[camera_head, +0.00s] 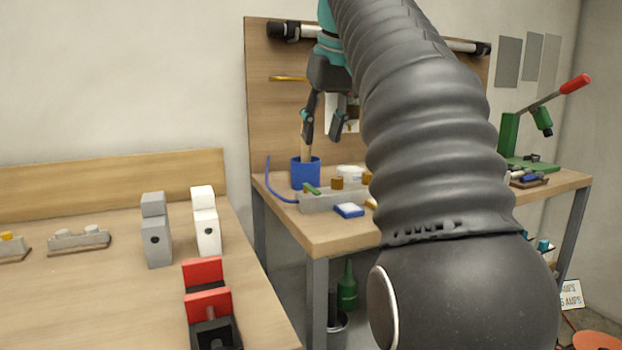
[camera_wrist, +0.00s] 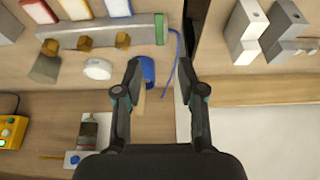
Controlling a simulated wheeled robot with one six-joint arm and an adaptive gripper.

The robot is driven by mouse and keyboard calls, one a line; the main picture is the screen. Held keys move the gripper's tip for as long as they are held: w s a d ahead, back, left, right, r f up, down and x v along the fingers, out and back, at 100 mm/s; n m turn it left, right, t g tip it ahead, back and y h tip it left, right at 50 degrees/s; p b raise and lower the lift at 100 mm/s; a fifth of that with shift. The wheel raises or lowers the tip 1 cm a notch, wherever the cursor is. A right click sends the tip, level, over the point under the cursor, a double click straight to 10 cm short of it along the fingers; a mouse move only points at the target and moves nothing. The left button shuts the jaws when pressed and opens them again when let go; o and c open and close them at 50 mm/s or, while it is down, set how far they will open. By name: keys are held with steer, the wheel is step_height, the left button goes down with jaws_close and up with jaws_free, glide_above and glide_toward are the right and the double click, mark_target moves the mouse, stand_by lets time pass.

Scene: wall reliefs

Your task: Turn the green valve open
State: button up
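A small green part (camera_head: 311,188), which looks like the valve handle, sits at the left end of a long grey block (camera_head: 330,203) on the far workbench. In the wrist view the green part (camera_wrist: 159,28) is at the right end of the grey block (camera_wrist: 75,35). My gripper (camera_head: 324,137) is above the bench, behind the green part and apart from it. In the wrist view my gripper (camera_wrist: 160,82) has its fingers spread with nothing held between them. My arm hides the right part of the block in the head view.
A blue cup (camera_head: 305,174) holding a wooden-handled item stands close to the gripper. A blue hose (camera_head: 270,185) curves beside it. Brass fittings (camera_head: 337,183) and a white roll (camera_wrist: 97,68) are near the block. A wooden backboard (camera_head: 275,110) rises behind. Grey and white blocks (camera_head: 157,235) stand on the nearer table.

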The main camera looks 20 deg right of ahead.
mark_target(311, 187)
steer(key=b+x, duration=0.3)
steer(key=x, duration=0.7)
steer(key=shift+w+f, duration=0.15)
steer(key=shift+f, duration=0.1)
jaws_close()
